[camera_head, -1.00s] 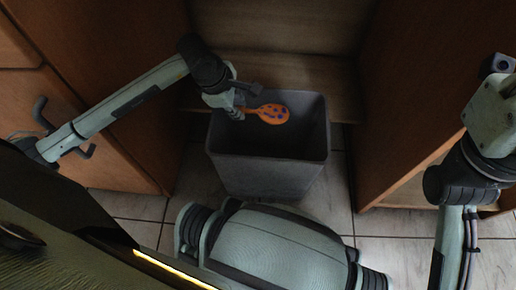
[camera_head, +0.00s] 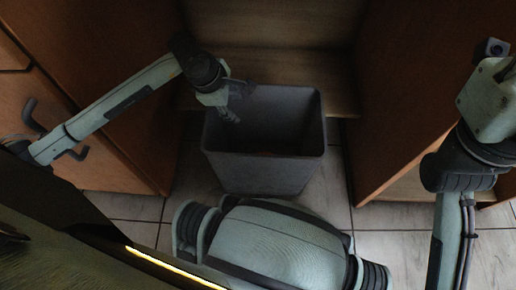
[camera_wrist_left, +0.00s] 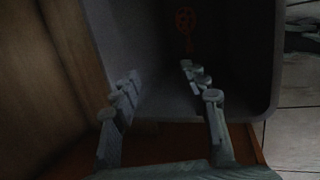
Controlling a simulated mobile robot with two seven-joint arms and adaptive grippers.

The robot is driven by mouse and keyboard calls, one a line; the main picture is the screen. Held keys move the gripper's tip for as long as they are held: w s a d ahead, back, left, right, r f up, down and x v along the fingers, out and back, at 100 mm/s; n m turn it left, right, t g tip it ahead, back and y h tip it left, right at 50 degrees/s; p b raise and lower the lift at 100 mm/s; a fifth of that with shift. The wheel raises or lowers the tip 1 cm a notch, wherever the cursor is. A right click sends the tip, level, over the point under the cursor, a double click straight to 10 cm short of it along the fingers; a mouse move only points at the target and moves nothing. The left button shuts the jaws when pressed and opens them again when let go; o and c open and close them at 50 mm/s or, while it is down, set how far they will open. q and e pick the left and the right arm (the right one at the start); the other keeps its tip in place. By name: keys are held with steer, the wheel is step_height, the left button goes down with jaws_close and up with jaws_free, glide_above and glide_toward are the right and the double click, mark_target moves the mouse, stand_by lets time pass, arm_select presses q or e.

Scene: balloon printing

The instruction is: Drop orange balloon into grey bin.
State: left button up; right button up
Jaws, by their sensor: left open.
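The grey bin (camera_head: 262,172) stands upright on the tiled floor, open at the top, and its wall (camera_wrist_left: 262,60) also shows in the left wrist view. The orange balloon (camera_wrist_left: 185,20) lies deep inside the bin in the left wrist view, dim, with dark spots. In the head view, the bin's inside is too dark to make out the balloon clearly. My left gripper (camera_head: 239,103) is at the bin's left rim, over the opening. In the left wrist view its fingers (camera_wrist_left: 162,85) are spread and empty, apart from the balloon.
Wooden cabinets (camera_head: 80,115) stand on the left and a wooden panel (camera_head: 420,90) on the right. A wooden ledge (camera_head: 342,95) runs behind the bin. Bare floor tiles (camera_head: 335,195) show beside it.

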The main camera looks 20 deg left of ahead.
arm_select(q)
steer(key=s+a+r, duration=0.2)
steer(key=s+a, duration=0.2)
steer(key=s, duration=0.8)
steer(key=shift+s+r, duration=0.15)
steer(key=shift+r, duration=0.05)
